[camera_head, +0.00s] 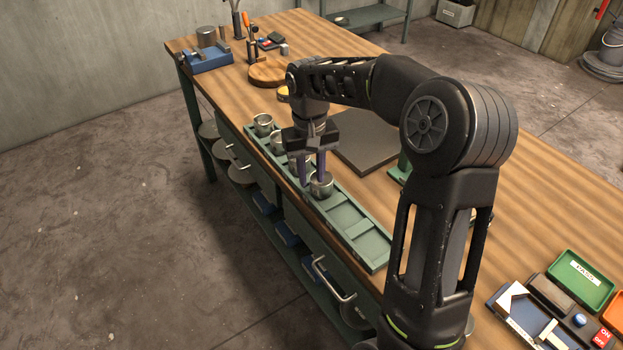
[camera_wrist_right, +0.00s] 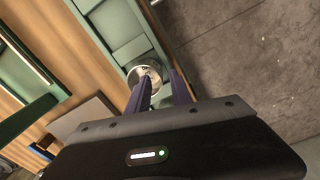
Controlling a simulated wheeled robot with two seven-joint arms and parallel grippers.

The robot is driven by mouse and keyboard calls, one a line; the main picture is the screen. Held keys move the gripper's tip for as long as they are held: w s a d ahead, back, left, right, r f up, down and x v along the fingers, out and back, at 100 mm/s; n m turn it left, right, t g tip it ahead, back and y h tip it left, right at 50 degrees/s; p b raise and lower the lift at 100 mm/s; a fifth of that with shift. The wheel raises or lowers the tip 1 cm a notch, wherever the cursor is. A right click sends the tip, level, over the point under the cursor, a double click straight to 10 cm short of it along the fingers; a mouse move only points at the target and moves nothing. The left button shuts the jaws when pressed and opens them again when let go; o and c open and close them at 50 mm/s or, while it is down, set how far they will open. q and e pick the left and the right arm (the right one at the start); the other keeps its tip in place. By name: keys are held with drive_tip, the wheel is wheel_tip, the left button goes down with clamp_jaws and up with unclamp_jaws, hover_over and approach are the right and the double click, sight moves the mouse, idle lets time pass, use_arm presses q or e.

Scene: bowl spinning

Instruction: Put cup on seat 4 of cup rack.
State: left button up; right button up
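The green cup rack (camera_head: 368,245) lies along the table's left edge, a long tray with divided seats. A metal cup (camera_head: 321,186) sits at the rack, nearer than the row of other metal cups; it also shows in the right wrist view (camera_wrist_right: 146,74). My right gripper (camera_head: 312,183) points down at this cup. Its two purple fingers are apart, one reaching over the cup's opening and the other outside its left wall. The wrist view also shows a gap between the fingers (camera_wrist_right: 162,80). Whether they touch the cup is unclear. My left gripper is not in view.
Other cups, one at the far end (camera_head: 263,124), stand in the rack's far seats, partly hidden by my gripper. The near seats are empty. A dark flat board (camera_head: 368,147) lies right of the rack. Green and orange boxes (camera_head: 580,279) stand at the lower right.

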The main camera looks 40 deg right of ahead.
wheel_tip(320, 180, up, 10)
drive_tip(key=p, duration=0.1)
drive_tip(key=shift+a, duration=0.1)
idle(0.8)
drive_tip(key=s+a+f+n+y, duration=0.1)
drive_tip(key=a+f+y, duration=0.1)
drive_tip(key=a+f, duration=0.95)
drive_tip(key=s+a+f+n+y, duration=0.15)
drive_tip(key=a+f, duration=0.55)
drive_tip(key=f, duration=1)
drive_tip(key=s+a+f, duration=0.5)
drive_tip(key=s+f, duration=0.1)
drive_tip(key=s, duration=0.3)
drive_tip(key=s+a+f, duration=0.6)
drive_tip(key=s, duration=0.3)
drive_tip(key=shift+s+f+m+t+y, duration=0.25)
drive_tip(key=shift+s+m+t+y, duration=0.1)
drive_tip(key=shift+y, duration=0.1)
